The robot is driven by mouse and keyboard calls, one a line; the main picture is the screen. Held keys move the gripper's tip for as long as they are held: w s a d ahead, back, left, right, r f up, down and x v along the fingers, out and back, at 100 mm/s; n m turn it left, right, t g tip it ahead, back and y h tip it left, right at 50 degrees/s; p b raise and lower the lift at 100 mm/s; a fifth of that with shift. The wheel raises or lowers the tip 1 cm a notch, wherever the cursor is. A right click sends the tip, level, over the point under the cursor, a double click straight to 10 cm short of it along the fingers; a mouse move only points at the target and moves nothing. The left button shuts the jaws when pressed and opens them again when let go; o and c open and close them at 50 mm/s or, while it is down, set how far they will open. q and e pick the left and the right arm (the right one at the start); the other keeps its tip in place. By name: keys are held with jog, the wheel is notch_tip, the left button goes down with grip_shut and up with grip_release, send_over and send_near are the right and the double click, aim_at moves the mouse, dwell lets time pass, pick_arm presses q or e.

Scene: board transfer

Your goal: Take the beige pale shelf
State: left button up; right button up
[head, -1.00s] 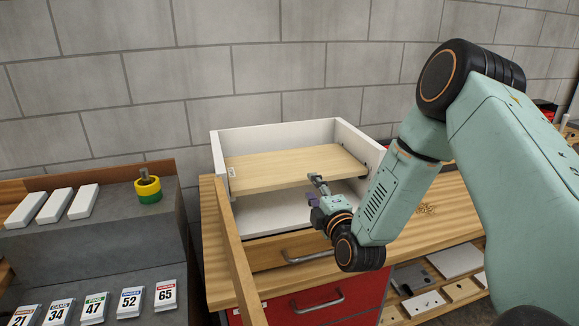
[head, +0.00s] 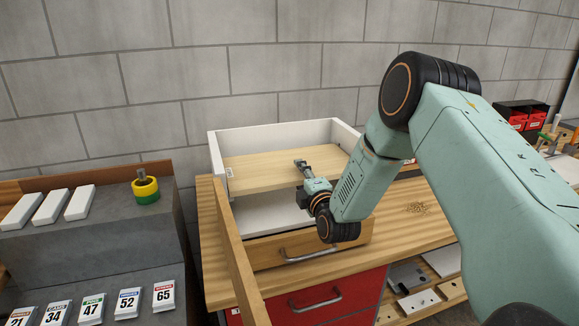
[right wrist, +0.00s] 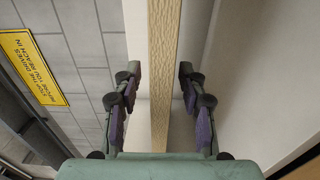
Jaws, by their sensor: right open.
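The beige pale shelf (head: 262,172) is a flat wooden board set inside a white open-fronted box on the bench. Its front edge faces me, with a small white label at the left. My right gripper (head: 301,164) is at the shelf's front edge, right of its middle. In the right wrist view the shelf's edge (right wrist: 163,35) stands between the two spread fingers of the right gripper (right wrist: 160,74), with a gap on each side. The gripper is open and holds nothing. My left gripper is in no view.
The white box (head: 285,133) has walls close around the shelf, and a white floor (head: 262,215) below it. A wooden-front drawer (head: 270,250) is beneath. An upright wooden strip (head: 237,250) stands front left. A grey stand (head: 110,215) with white blocks is at left.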

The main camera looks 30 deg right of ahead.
jog(key=shift+w+d+f, duration=0.1)
jog(key=shift+d, duration=0.05)
jog(key=shift+s, duration=0.2)
jog(key=c, duration=0.6)
jog(key=shift+w, duration=0.1)
grip_shut()
jog(key=shift+r, duration=0.25)
